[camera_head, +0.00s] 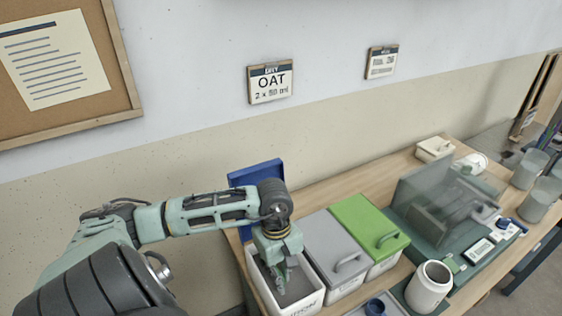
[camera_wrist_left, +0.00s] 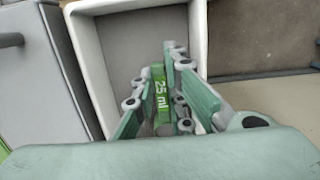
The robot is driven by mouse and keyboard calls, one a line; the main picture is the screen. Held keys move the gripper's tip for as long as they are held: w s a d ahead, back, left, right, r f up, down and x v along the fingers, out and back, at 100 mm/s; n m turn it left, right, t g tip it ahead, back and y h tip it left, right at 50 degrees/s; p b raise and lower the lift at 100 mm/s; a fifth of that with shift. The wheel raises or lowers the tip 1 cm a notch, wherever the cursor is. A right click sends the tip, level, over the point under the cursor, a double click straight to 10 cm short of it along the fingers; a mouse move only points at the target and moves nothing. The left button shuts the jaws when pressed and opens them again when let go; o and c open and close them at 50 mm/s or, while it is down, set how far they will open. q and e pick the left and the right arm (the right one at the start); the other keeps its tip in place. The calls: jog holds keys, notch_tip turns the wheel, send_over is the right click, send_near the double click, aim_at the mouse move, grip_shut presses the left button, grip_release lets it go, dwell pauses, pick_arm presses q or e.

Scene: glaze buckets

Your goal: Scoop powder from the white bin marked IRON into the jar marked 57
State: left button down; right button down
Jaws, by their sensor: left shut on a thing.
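The white bin (camera_head: 308,304) stands open at the left end of the bench, its label partly hidden and ending in "ON". Grey powder (camera_head: 297,287) shows inside it. My left gripper (camera_head: 280,272) reaches down into the bin, shut on a green scoop (camera_wrist_left: 160,92) marked 25 ml. The scoop's bowl is hidden, so I cannot tell whether it touches powder or holds any. The bin's rim also shows in the left wrist view (camera_wrist_left: 88,60). A white open jar (camera_head: 428,291) stands to the right near the front; no number is readable. My right gripper is out of view.
A blue lid (camera_head: 257,173) stands up behind the white bin. Bins with a grey lid (camera_head: 333,247) and a green lid (camera_head: 368,224) stand close beside it. A translucent shield (camera_head: 437,200) rises behind the jar.

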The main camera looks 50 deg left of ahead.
pick_arm(q)
jog(key=shift+s+d+r+p, duration=0.1)
jog(key=shift+r+p, duration=0.15)
jog(key=shift+r, duration=0.35)
jog(key=shift+s+d+r+p, duration=0.1)
jog(key=shift+r+p, duration=0.1)
jog(key=shift+r, duration=0.4)
jog(key=shift+d+r+h+p, duration=0.15)
jog(key=shift+r+h+p, duration=0.15)
jog(key=shift+r+p, duration=0.55)
jog(key=shift+s+d+r+p, duration=0.1)
jog(key=shift+d+r+p, duration=0.1)
jog(key=shift+r, duration=0.5)
jog(key=shift+d+r+p, duration=0.1)
jog(key=shift+r+p, duration=0.05)
jog(key=shift+r, duration=0.55)
jog(key=s+d+r+y+p, duration=0.1)
jog(key=d+r+y, duration=0.1)
jog(key=d, duration=0.3)
jog(key=shift+s+r, duration=0.2)
jog(key=shift+r, duration=0.7)
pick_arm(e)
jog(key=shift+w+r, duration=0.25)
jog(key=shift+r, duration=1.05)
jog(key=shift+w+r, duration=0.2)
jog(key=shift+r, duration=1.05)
